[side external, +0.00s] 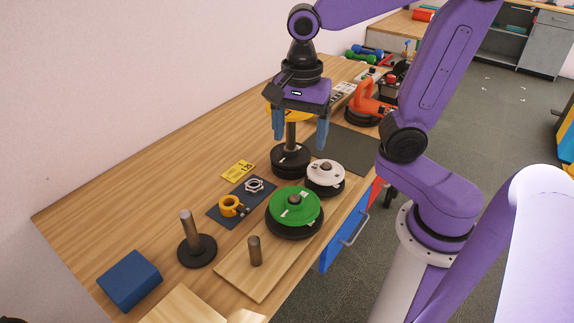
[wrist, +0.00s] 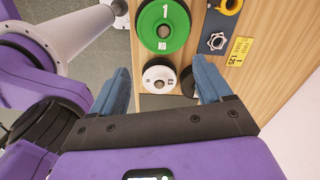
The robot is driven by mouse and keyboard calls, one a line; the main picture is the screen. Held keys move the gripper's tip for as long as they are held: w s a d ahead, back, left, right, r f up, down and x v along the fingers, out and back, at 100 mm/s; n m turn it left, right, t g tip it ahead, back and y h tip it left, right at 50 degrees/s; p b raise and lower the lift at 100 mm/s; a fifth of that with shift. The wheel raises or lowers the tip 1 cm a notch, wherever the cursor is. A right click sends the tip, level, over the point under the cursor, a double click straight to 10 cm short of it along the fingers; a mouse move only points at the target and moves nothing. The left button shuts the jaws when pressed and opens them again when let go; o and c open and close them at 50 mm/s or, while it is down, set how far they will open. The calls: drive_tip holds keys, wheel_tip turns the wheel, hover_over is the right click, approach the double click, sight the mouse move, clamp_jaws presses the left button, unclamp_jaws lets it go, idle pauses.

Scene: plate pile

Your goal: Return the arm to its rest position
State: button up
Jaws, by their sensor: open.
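My gripper (side external: 299,133) is open, with its blue fingers pointing down on either side of a dark post (side external: 291,136) in the side external view. A yellow disc (side external: 297,116) shows partly between the fingers, near the post's top; whether the fingers touch it cannot be told. Black plates (side external: 290,162) lie around the post's foot. In the wrist view the open gripper (wrist: 160,80) has a white plate (wrist: 159,76) between its fingers, lower down, and the black plates (wrist: 188,82) are partly hidden by one finger.
A green plate (side external: 295,206) tops a black stack. Nearby are a white plate (side external: 325,174), an empty post (side external: 196,241), a short peg (side external: 254,250), a blue block (side external: 129,280), a yellow collar (side external: 230,205) and an orange tool (side external: 369,104). The table's left middle is clear.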

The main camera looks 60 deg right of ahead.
drive_tip(key=s+f+n, duration=0.2)
drive_tip(key=s+n, duration=0.4)
drive_tip(key=n, duration=0.8)
drive_tip(key=s+f+n, duration=0.3)
drive_tip(key=s+n, duration=0.3)
drive_tip(key=n, duration=0.7)
drive_tip(key=shift+s+d+n, duration=0.35)
drive_tip(key=shift+d+n, duration=0.05)
